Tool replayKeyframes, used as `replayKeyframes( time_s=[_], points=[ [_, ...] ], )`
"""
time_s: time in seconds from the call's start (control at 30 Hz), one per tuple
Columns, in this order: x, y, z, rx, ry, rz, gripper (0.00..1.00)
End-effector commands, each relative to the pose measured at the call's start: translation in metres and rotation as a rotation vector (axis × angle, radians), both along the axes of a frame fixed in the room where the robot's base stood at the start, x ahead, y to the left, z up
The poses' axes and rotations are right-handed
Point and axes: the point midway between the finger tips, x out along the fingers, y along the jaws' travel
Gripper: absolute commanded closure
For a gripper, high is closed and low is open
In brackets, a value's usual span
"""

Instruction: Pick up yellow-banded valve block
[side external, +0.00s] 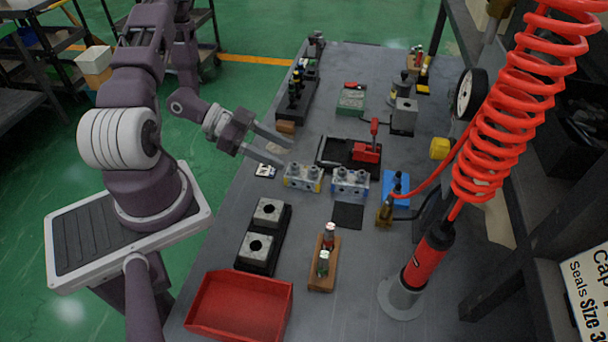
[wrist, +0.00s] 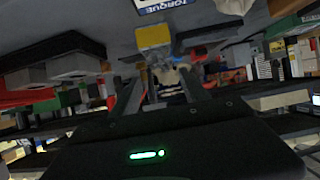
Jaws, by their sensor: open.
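The yellow-banded valve block (side external: 302,178) is a grey block with yellow ends and knobs on top, resting on the grey table. A similar blue-banded valve block (side external: 350,183) stands just to its right. My gripper (side external: 287,155) is open and empty, behind and slightly left of the yellow-banded block, fingers pointing toward it. In the wrist view, a block with a yellow face (wrist: 153,37) lies ahead of the fingertips (wrist: 164,71), apart from them as far as I can tell.
A red tray (side external: 240,308) is at the front left, with a black fixture holding two grey blocks (side external: 262,236) behind it. A wooden holder (side external: 323,262) stands in front. A black tray with a red clamp (side external: 366,152) is behind the blocks. A coiled red hose (side external: 515,100) hangs at right.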

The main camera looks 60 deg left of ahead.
Motion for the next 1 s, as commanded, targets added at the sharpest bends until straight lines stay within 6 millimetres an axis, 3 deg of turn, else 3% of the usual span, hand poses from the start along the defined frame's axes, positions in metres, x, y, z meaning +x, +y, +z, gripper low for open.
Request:
replayKeyframes(
  time_s=[0.03, 0.13, 0.53, 0.77, 0.83, 1.0],
  points=[
    [0.000, 0.000, -0.015, -0.003, 0.002, 0.000, 0.47],
    [0.002, -0.002, -0.030, -0.001, -0.002, -0.001, 0.47],
    [0.042, -0.042, -0.058, 0.000, -0.002, -0.004, 0.47],
    [0.046, -0.045, -0.060, 0.002, -0.003, 0.000, 0.47],
    [0.046, -0.045, -0.060, 0.002, -0.003, 0.000, 0.55],
    [0.045, -0.045, -0.060, 0.002, -0.003, 0.000, 0.88]
  ],
)
